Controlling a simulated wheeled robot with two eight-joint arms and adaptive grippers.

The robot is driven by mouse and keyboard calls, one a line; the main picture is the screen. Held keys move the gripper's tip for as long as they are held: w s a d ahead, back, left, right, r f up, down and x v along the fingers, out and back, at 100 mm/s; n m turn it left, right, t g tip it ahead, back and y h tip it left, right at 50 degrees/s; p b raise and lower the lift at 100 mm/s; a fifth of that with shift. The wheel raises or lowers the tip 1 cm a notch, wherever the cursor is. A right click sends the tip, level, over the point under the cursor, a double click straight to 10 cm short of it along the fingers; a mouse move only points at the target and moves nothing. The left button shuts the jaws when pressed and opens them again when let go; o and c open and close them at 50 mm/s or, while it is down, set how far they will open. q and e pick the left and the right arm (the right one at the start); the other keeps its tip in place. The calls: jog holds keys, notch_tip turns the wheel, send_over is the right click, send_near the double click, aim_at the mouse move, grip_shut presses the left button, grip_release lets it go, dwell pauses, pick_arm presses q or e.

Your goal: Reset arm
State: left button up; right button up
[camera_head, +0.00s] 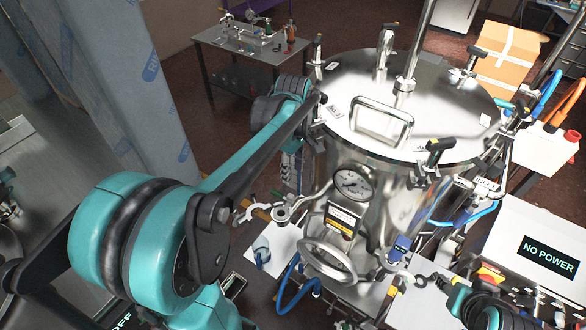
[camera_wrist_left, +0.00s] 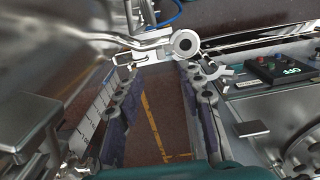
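My left arm, teal and black, comes in from the lower left of the head view and reaches up to the left side of a steel vessel (camera_head: 380,210). My left gripper hangs mostly hidden behind the arm link there. In the left wrist view, my left gripper (camera_wrist_left: 157,78) has its two dark, jointed fingers well apart. Bare brown floor with a yellow line shows between them, and nothing is held. Part of my right arm, teal and black, shows at the bottom right of the head view; I cannot make out its gripper.
The vessel carries a lid handle (camera_head: 382,118), a pressure gauge (camera_head: 352,184), clamps and hoses close to my left arm. A film-wrapped column (camera_head: 125,75) stands at left. A "NO POWER" screen (camera_head: 551,257) is at right. A side table (camera_head: 250,50) and a cardboard box (camera_head: 507,58) stand behind.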

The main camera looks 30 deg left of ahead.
dwell(0.4)
pick_arm(q)
jog(key=s+d+f+m+t+b, duration=0.2)
jog(key=f+m+b, duration=0.3)
jog(key=f+b, duration=0.3)
jog(key=s+d+f+m+t+b, duration=0.2)
jog(key=s+d+f+m+b, duration=0.2)
jog(key=f+b, duration=0.4)
jog(key=s+d+f+m+t+b, duration=0.3)
jog(key=s+d+f+m+b, duration=0.1)
jog(key=f+m+b, duration=0.4)
jog(key=shift+s+f+b, duration=0.45)
jog(key=shift+f+b, duration=0.05)
jog(key=shift+f, duration=0.45)
